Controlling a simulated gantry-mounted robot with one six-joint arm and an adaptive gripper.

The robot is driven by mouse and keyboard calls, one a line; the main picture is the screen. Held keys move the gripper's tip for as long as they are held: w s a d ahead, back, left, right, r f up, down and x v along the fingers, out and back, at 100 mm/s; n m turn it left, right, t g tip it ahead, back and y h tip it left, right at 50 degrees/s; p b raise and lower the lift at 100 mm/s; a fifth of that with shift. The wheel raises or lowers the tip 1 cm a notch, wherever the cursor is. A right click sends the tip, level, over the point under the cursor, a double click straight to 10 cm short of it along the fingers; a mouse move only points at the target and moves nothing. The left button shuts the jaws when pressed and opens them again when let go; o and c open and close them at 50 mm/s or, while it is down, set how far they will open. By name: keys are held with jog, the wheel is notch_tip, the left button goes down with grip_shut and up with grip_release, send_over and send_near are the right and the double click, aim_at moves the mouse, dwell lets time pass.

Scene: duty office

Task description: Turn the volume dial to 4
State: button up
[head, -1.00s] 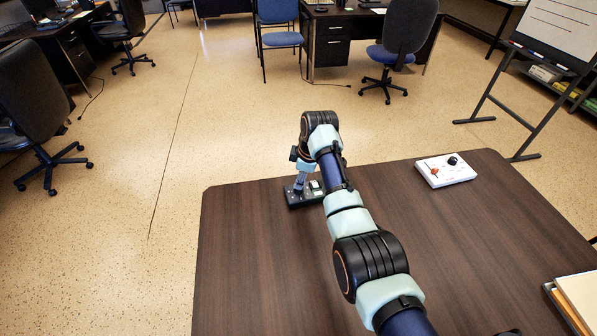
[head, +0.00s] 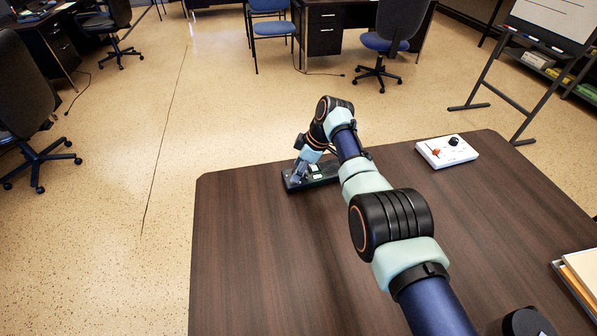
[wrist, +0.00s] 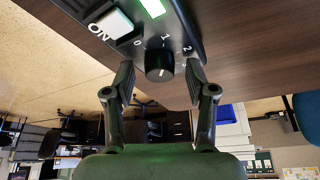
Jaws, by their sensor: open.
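The dark control panel (head: 324,181) lies near the far left edge of the desk, partly hidden by my arm in the head view. In the wrist view its black volume dial (wrist: 159,65) has numbers around it; 0, 1 and 2 are readable. I cannot tell clearly where its pointer stands. A white ON button (wrist: 112,26) and a lit green window (wrist: 152,7) are beside it. My gripper (wrist: 158,80) is open, with one finger on each side of the dial. It shows small over the panel in the head view (head: 298,172). Contact with the dial is not clear.
A white box (head: 447,152) with a black knob and a red control sits on the desk to the right. A tray with papers (head: 582,275) is at the right edge. The middle of the brown desk (head: 270,255) is clear.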

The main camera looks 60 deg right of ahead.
grip_shut()
jog(key=shift+r, duration=0.15)
jog(key=shift+p, duration=0.65)
